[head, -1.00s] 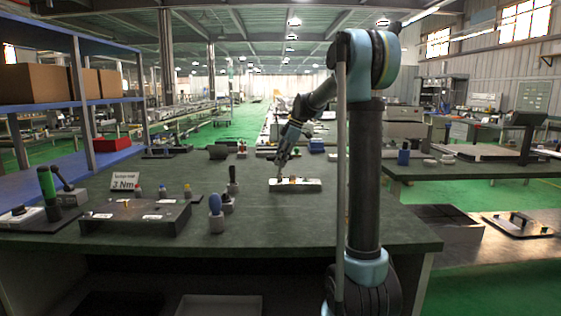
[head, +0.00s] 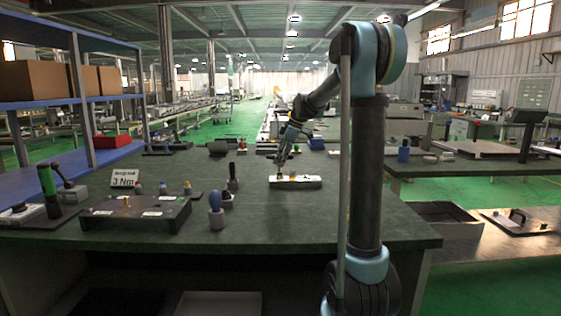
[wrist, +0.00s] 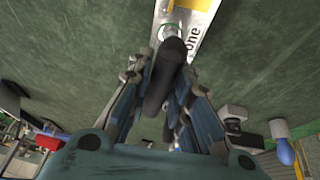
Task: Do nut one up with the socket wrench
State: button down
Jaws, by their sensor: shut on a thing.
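A white block (head: 310,182) lies on the dark green table, and its label reads "one" in the wrist view (wrist: 193,42). My gripper (head: 284,156) is above the block's left part, pointing down. In the wrist view my gripper (wrist: 167,75) is shut on the dark handle of the socket wrench (wrist: 164,88). The wrench's far end reaches down to the block, beside the label. Nut one is hidden under the wrench end, so I cannot tell whether the socket sits on it.
A sign reading "3 Nm" (head: 124,178) stands behind a black fixture (head: 135,217) on the left. A blue-handled tool (head: 215,202) and a black-handled tool (head: 233,178) stand upright between fixture and block. The table right of the block is clear.

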jog(key=shift+m+t, duration=0.3)
jog(key=shift+m, duration=0.4)
jog(key=shift+m+t+h, duration=0.4)
jog(key=shift+m+t, duration=0.3)
jog(key=shift+m, duration=1.3)
jog(key=shift+s, duration=0.1)
jog(key=shift+m+h, duration=0.3)
jog(key=shift+m, duration=0.6)
jog(key=shift+m+t+h, duration=0.4)
jog(key=shift+m+t, duration=0.1)
jog(key=shift+m, duration=0.6)
jog(key=shift+a+m+t+h, duration=0.1)
jog(key=shift+m+t+h, duration=0.4)
jog(key=shift+m, duration=1.5)
